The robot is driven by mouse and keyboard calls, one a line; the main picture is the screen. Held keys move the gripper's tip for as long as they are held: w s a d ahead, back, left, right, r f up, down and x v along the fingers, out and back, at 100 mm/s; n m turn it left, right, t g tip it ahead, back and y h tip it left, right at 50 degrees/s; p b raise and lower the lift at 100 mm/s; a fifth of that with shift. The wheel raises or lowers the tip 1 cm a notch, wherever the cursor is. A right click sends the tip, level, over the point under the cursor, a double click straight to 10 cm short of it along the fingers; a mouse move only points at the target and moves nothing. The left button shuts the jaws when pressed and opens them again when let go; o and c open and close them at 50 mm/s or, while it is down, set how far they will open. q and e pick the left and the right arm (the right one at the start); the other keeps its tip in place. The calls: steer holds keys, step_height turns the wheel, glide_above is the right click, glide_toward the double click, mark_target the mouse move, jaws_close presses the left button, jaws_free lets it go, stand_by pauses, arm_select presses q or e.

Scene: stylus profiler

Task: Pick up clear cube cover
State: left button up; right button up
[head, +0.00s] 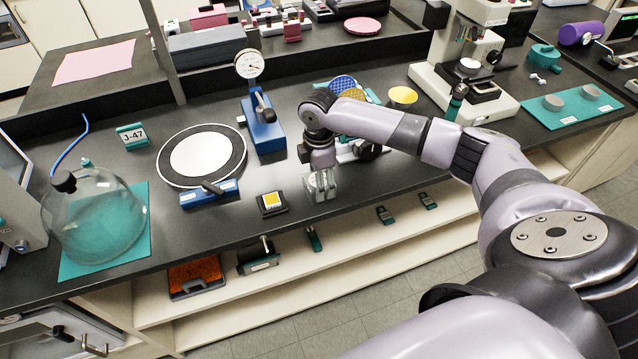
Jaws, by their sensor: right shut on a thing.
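The clear cube cover (320,188) is a small see-through box near the front edge of the dark bench, in the middle of the head view. My right gripper (320,172) points down over it and is shut on it. The gripper and wrist hide the cover's upper part. I cannot tell whether the cover touches the bench or is just above it. My left gripper is not in view.
A small black block with a yellow top (271,200) sits just left of the cover. A blue dial gauge stand (264,125) and a round white plate with a black rim (202,155) stand behind it. A glass flask (95,215) is at far left, a microscope (465,75) at right.

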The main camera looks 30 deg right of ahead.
steer(key=c, duration=0.4)
steer(key=shift+o, duration=0.2)
step_height(320, 180, up, 20)
steer(key=b, duration=0.2)
steer(key=shift+b, duration=0.4)
